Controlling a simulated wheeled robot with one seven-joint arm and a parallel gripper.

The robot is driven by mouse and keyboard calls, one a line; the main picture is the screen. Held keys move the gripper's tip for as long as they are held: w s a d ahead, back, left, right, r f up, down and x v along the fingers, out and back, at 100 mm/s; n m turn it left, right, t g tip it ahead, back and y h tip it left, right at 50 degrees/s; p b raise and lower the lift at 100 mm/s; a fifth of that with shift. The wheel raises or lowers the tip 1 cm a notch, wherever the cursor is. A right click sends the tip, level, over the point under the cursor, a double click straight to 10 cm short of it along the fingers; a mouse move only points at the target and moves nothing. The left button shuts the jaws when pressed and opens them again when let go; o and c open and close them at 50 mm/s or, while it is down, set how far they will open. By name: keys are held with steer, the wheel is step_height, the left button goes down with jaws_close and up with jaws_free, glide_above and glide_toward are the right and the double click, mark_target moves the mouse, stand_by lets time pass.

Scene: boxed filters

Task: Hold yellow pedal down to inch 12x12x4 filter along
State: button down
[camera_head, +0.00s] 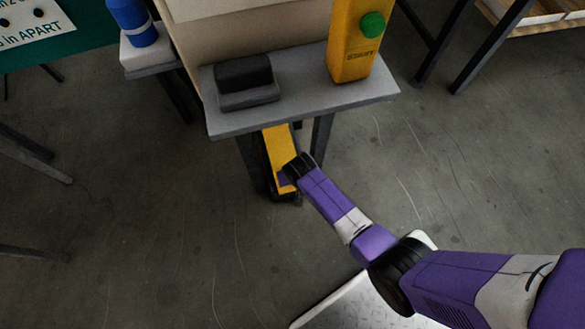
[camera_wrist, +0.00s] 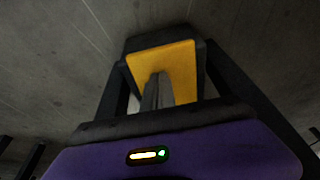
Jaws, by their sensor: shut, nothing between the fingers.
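The yellow pedal (camera_head: 279,145) sits in a dark frame on the floor, under the front of a small grey table. My arm reaches down to it, and the hand covers part of the pedal's near end. The pedal (camera_wrist: 184,62) also fills the middle of the wrist view. My gripper (camera_wrist: 158,80) is shut and empty, its fingers together over the pedal's face. I cannot tell whether the fingertips touch the pedal or whether it is pressed down. I cannot make out the 12x12x4 filter.
The grey table (camera_head: 300,110) holds a dark block (camera_head: 245,80) and a yellow post with a green button (camera_head: 372,24). A blue cylinder (camera_head: 133,22) stands on a white-topped stand at the upper left. The floor to the left and right is mostly clear.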

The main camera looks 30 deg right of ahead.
steer(key=p+v, duration=0.8)
steer(key=v, duration=0.5)
steer(key=shift+s+r, duration=0.15)
steer(key=shift+r, duration=0.1)
